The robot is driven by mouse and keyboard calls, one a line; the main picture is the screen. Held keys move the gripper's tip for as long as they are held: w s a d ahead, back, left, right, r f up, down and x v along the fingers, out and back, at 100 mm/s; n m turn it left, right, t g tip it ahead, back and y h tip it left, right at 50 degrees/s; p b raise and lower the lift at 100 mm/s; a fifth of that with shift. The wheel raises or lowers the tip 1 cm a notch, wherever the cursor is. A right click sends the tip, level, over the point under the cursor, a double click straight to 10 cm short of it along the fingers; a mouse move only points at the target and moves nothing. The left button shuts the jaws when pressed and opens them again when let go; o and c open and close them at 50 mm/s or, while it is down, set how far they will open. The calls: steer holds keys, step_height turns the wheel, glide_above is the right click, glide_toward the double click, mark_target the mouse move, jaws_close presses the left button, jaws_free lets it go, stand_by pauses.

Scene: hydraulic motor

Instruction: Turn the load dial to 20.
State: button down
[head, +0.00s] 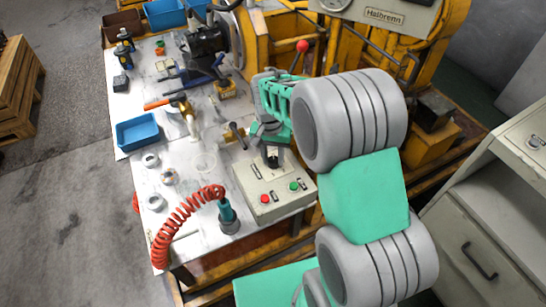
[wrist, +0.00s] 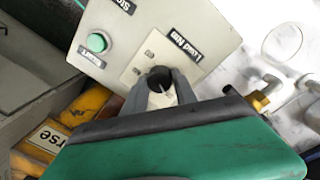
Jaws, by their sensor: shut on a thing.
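The load dial (wrist: 160,76) is a round black knob with a white pointer line, on a pale plate of the grey control box (wrist: 180,35). A label beside it reads "Load kN", upside down in the wrist view. My gripper (wrist: 160,86) is shut on the dial, one finger on each side, and hides part of it. The scale numbers around the dial are too small to read. In the head view, my gripper (head: 272,155) points down at the back part of the control box (head: 268,180).
A red button (head: 264,199) and a green button (head: 294,186) sit on the box's front part. A red coiled hose (head: 183,215) with a teal tool (head: 227,216) stands left of it. A blue tray (head: 139,132) and yellow machinery are farther off.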

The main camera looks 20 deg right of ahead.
mark_target(272, 159)
steer(key=shift+m, duration=0.3)
steer(key=c, duration=1)
jaws_free()
steer(key=shift+d, duration=0.1)
steer(key=shift+r, duration=0.1)
steer(key=r, duration=0.7)
steer(key=shift+w+a+r, duration=0.1)
steer(key=shift+a+r, duration=0.1)
steer(key=shift+r, duration=0.15)
